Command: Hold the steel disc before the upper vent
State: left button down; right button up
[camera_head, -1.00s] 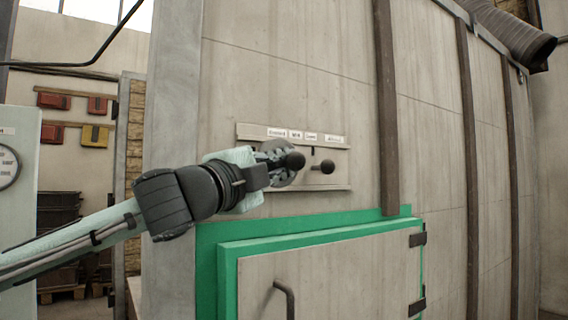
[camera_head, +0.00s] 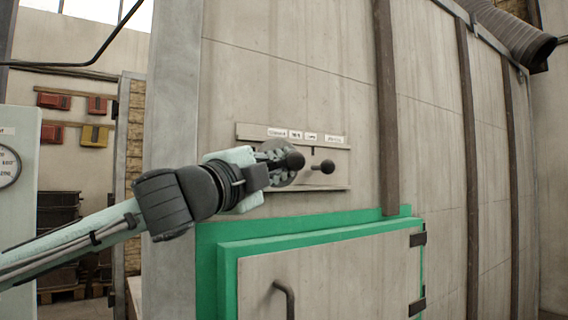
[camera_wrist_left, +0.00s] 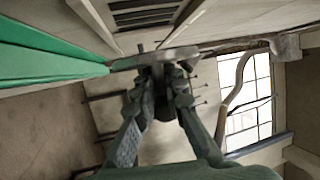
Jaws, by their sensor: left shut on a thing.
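My left gripper (camera_head: 275,163) comes in from the left, in front of a labelled metal panel (camera_head: 335,178) on the pale wall. It is shut on the steel disc (camera_head: 286,178), a grey round plate partly hidden by the fingers. In the left wrist view the left gripper (camera_wrist_left: 165,72) points at the wall, and the disc (camera_wrist_left: 185,54) shows nearly edge-on at the fingertips. A slatted vent (camera_wrist_left: 145,14) lies beyond it at the top. In the head view I cannot make out the vent. My right gripper is not in view.
Two black ball knobs show at the panel, one (camera_head: 295,160) close to the disc and one (camera_head: 327,167) to its right. Below is a green-framed door (camera_head: 330,270) with a dark handle (camera_head: 286,298). Bins (camera_head: 54,101) hang on the far left wall.

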pick_arm(q)
jog(key=s+d, duration=0.7)
jog(key=s, duration=0.2)
jog(key=shift+s, duration=0.4)
dwell(0.5)
